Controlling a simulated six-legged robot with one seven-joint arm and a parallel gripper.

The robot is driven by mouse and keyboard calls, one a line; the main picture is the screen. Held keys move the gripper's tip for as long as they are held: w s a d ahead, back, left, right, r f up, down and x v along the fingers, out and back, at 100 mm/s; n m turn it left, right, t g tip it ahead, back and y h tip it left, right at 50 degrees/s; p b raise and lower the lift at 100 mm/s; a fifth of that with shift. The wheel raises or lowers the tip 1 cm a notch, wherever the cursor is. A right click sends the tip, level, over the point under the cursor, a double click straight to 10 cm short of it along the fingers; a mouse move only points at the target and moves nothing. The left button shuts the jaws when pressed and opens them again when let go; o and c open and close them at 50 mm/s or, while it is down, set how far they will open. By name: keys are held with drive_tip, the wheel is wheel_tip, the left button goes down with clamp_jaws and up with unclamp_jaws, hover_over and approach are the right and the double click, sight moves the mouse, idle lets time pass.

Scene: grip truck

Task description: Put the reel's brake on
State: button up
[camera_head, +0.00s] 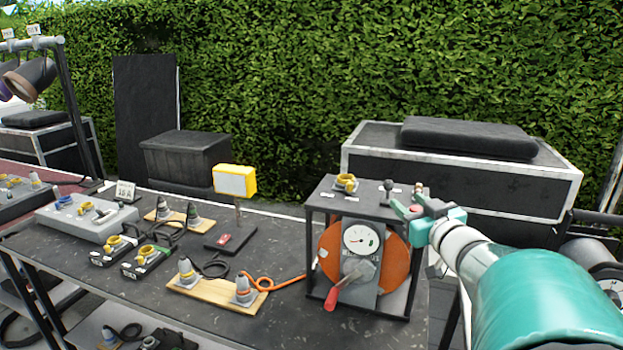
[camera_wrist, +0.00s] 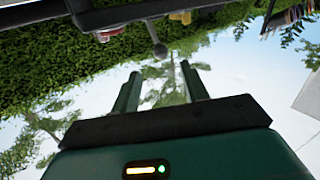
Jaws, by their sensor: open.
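The reel (camera_head: 393,250) has an orange drum in a black frame and stands at the right end of the table. Its front plate carries a round white gauge (camera_head: 361,239) and a crank with a red handle (camera_head: 331,298). A short lever with a dark ball knob (camera_head: 388,186) stands up from the frame's top; which part is the brake is not clearly marked. My gripper (camera_head: 408,202) is open and empty at the top right corner of the frame. In the wrist view the ball knob (camera_wrist: 160,50) appears just beyond and between the open fingers (camera_wrist: 160,88), apart from them.
A yellow connector (camera_head: 346,182) sits on the frame's top, left of the knob. An orange cable (camera_head: 275,285) runs left to a wooden board (camera_head: 205,293) with plugs. A yellow-framed sign (camera_head: 234,180) stands behind. A black case (camera_head: 480,185) is behind the reel.

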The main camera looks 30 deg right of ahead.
sight(389, 187)
drive_tip(key=x, duration=1.1)
drive_tip(key=shift+w, duration=0.4)
drive_tip(key=shift+c, duration=0.3)
clamp_jaws()
